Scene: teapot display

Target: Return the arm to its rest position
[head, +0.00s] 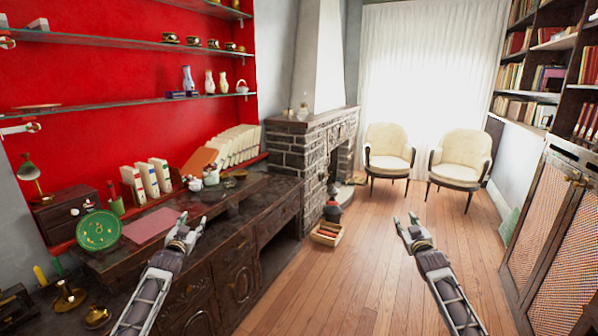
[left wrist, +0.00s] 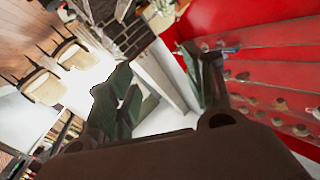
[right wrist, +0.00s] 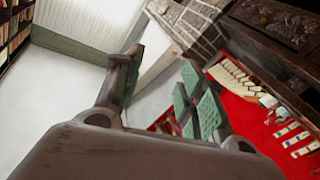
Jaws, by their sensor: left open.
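My left gripper (head: 194,219) is raised in front of the dark carved desk, with its forearm coming in from the lower left. It is open and holds nothing; its fingers stand apart in the left wrist view (left wrist: 165,85). My right gripper (head: 405,218) is raised above the open wooden floor at the right, apart from everything. In the right wrist view (right wrist: 160,85) its fingers are apart with nothing between them. A small white pot (head: 212,176) stands on the desk, beyond my left gripper.
The desk (head: 240,246) runs along the left, with binders (head: 148,179) and a green plate (head: 98,231) on it. Shelves with vases (head: 209,82) hang above. A brick fireplace (head: 310,150) and two cream armchairs (head: 389,152) stand further back. The floor (head: 350,262) between my arms is clear.

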